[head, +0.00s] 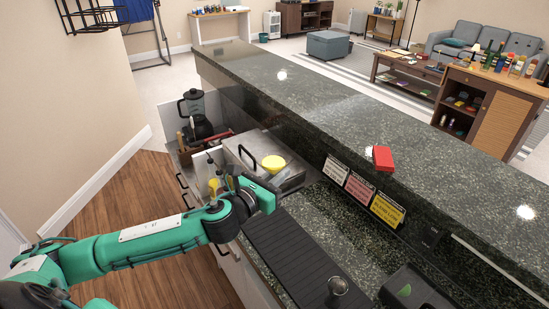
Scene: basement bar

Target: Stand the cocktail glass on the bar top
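The bar top (345,115) is a long raised slab of dark speckled granite running from the upper left to the lower right. A small clear, round-topped item (338,287), which looks like the cocktail glass seen from above, is on the lower counter by the black ribbed mat, near the bottom edge. Its stem and base are hard to make out. My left arm reaches in from the left, and its gripper end (262,192) is over the lower counter at the mat's far end, apart from the glass. Its fingers cannot be made out. My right gripper is not in view.
A red box (382,158) lies on the bar top, with wide bare granite around it. Three small signs (361,189) stand below its near edge. A dark tray (415,288) is at lower right.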

